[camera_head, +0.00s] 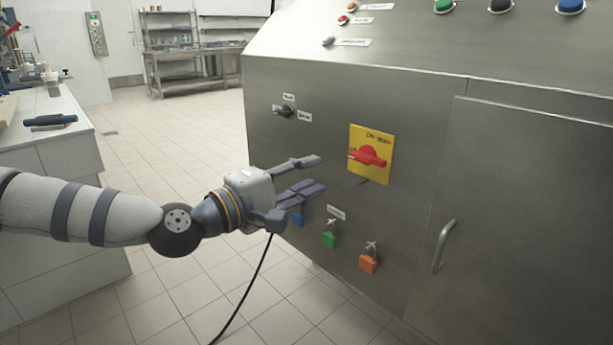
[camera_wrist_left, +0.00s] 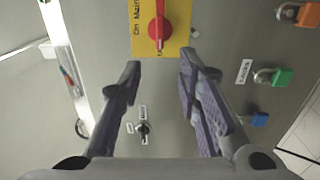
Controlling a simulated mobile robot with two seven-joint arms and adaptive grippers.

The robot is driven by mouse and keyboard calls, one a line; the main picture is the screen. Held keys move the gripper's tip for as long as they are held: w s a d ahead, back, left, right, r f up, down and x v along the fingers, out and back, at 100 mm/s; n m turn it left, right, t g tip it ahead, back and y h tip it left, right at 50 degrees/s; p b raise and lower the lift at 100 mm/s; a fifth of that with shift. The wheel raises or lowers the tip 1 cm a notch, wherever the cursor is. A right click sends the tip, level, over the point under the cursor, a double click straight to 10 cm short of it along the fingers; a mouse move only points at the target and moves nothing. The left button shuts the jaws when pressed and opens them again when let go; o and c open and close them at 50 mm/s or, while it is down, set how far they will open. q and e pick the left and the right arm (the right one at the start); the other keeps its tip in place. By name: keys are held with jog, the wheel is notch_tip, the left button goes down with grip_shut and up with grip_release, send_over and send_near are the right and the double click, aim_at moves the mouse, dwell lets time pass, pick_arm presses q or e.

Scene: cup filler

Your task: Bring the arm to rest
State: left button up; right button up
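My left gripper (camera_head: 318,174) reaches in from the left in the head view, with its fingers pointing at the steel machine front (camera_head: 410,105). The fingers are apart with nothing between them. In the left wrist view the open gripper (camera_wrist_left: 161,72) points at a red rotary switch (camera_wrist_left: 157,27) on a yellow plate (camera_wrist_left: 179,44). In the head view the red switch (camera_head: 370,156) and yellow plate (camera_head: 384,138) are just right of the fingertips, with a visible gap. The switch handle lies roughly level. My right gripper is not in view.
A small black knob (camera_head: 284,112) is above my gripper. Blue (camera_head: 298,220), green (camera_head: 329,240) and orange (camera_head: 368,265) padlocks hang below it. A door handle (camera_head: 443,246) sticks out at right. A white counter (camera_head: 60,120) stands at left; tiled floor (camera_head: 180,130) lies open between.

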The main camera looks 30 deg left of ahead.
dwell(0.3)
